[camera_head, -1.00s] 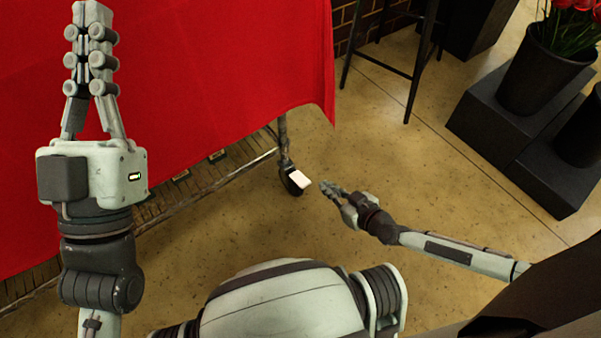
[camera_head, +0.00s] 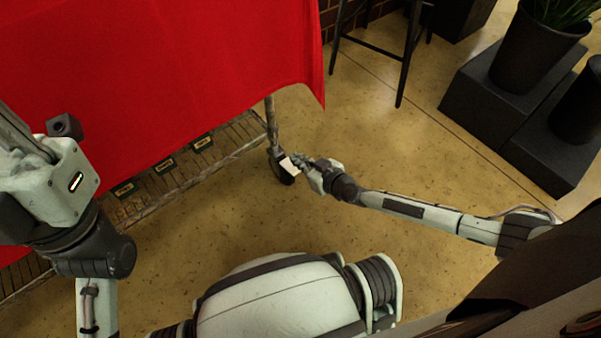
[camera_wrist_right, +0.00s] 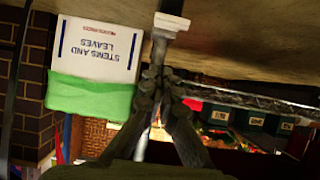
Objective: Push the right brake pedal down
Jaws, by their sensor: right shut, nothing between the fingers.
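The right brake pedal (camera_head: 288,166) is a small white plate on the dark caster at the corner of the red-draped cart. In the right wrist view, the pedal (camera_wrist_right: 171,22) shows above the fingertips as a pale plate. My right gripper (camera_head: 300,158) is shut and empty, with its fingertips right beside the pedal. In the right wrist view, my right gripper (camera_wrist_right: 160,75) has its fingers together. I cannot tell whether they touch the pedal. My left gripper's body (camera_head: 62,185) is at the left edge; its fingers are mostly cut off by the frame.
The red cloth (camera_head: 170,60) hangs over the cart, above a wire lower shelf (camera_head: 200,150). A dark stool (camera_head: 404,60) and black plinths (camera_head: 490,105) with pots stand behind. A white-and-green bin (camera_wrist_right: 92,95) shows in the right wrist view. Floor between is clear.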

